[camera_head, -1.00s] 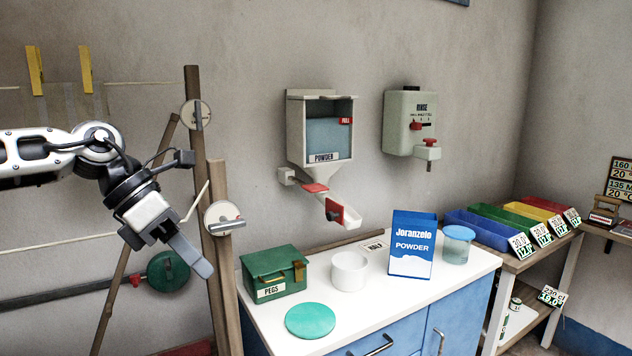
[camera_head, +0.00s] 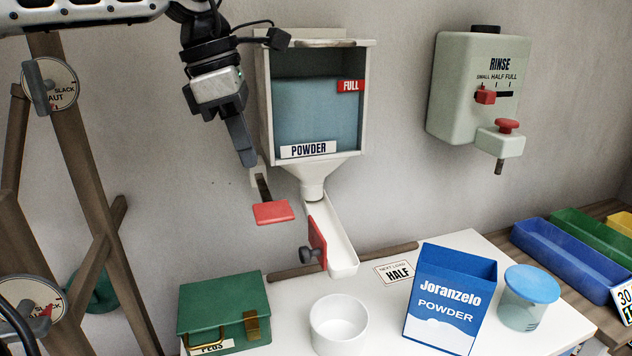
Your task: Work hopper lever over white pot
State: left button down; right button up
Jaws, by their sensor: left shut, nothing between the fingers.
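The powder hopper (camera_head: 306,118) hangs on the wall with a blue-grey window and a FULL tag. Its lever ends in a red paddle (camera_head: 273,212) at the lower left of the hopper. A white chute (camera_head: 341,245) with a red gate (camera_head: 317,241) slopes down from the hopper. The white pot (camera_head: 338,325) stands upright on the counter below the chute's end and looks empty. My left gripper (camera_head: 246,160) is shut and empty, pointing down in front of the hopper's left edge. In the picture it is above the red paddle, apart from it. My right gripper is not in view.
A green PEGS box (camera_head: 223,306) stands left of the pot. A blue powder box (camera_head: 450,298) and a blue-lidded jar (camera_head: 530,298) stand to its right. A HALF card (camera_head: 398,271) lies behind. The rinse dispenser (camera_head: 478,95) hangs right; a wooden frame (camera_head: 75,150) stands left.

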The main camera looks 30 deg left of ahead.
aim_at(270, 209)
pick_arm(q)
jog(key=b+x, duration=0.2)
jog(key=x, duration=0.3)
jog(key=shift+f, duration=0.2)
jog(key=shift+w+d+f+b, duration=0.15)
jog(key=shift+w+f+b, duration=0.05)
jog(key=shift+f+b, duration=0.5)
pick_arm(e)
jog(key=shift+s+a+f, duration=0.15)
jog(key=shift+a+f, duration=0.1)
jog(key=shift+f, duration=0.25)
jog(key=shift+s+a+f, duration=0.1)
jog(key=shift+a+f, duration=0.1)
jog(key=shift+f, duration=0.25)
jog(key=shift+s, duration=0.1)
